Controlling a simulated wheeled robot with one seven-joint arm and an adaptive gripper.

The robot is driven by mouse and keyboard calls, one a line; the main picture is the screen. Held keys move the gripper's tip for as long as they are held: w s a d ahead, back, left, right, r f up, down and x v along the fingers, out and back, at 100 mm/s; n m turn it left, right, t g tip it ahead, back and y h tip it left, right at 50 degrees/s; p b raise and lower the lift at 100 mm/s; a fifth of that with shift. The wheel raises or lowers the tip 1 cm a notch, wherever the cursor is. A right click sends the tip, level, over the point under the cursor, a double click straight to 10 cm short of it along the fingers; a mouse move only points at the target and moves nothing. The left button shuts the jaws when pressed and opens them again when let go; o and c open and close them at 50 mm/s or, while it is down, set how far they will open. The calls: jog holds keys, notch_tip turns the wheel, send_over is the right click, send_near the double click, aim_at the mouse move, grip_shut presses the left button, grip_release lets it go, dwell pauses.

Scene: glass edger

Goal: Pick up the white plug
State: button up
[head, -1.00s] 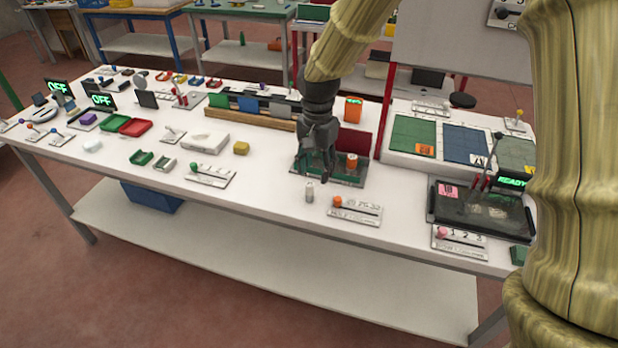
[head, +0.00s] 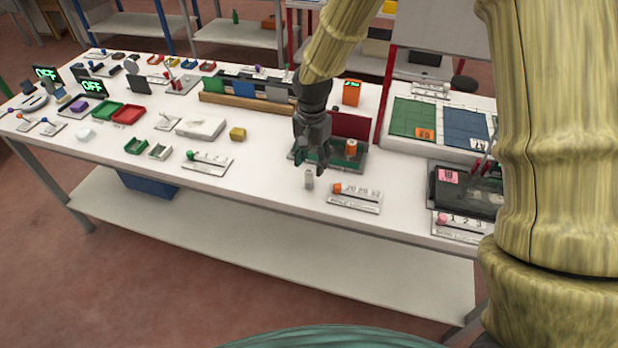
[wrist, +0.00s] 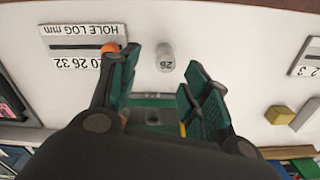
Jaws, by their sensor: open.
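The white plug (head: 309,180) is a small pale cylinder standing upright on the white table near its front edge. My gripper (head: 312,170) points down just above and behind the plug in the head view. In the wrist view my gripper (wrist: 162,66) is open and empty, with its green-padded fingers on either side of the plug in the picture. The plug shows at the level of the fingertips, and I see no contact.
The hole log plate (head: 355,196) with an orange knob lies just right of the plug. A green-based tray (head: 348,163) holding an orange cylinder is behind my gripper. A yellow block (head: 237,133) stands to the left. Bare table lies left of the plug.

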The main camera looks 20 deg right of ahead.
aim_at(309, 170)
jog(key=f, duration=0.1)
jog(key=f+p, duration=0.1)
jog(key=f, duration=0.1)
jog(key=shift+w+a+f, duration=0.1)
jog(key=shift+w+a, duration=0.1)
jog(key=shift+a, duration=0.1)
jog(key=shift+f+p, duration=0.35)
jog(key=shift+f, duration=0.4)
grip_shut()
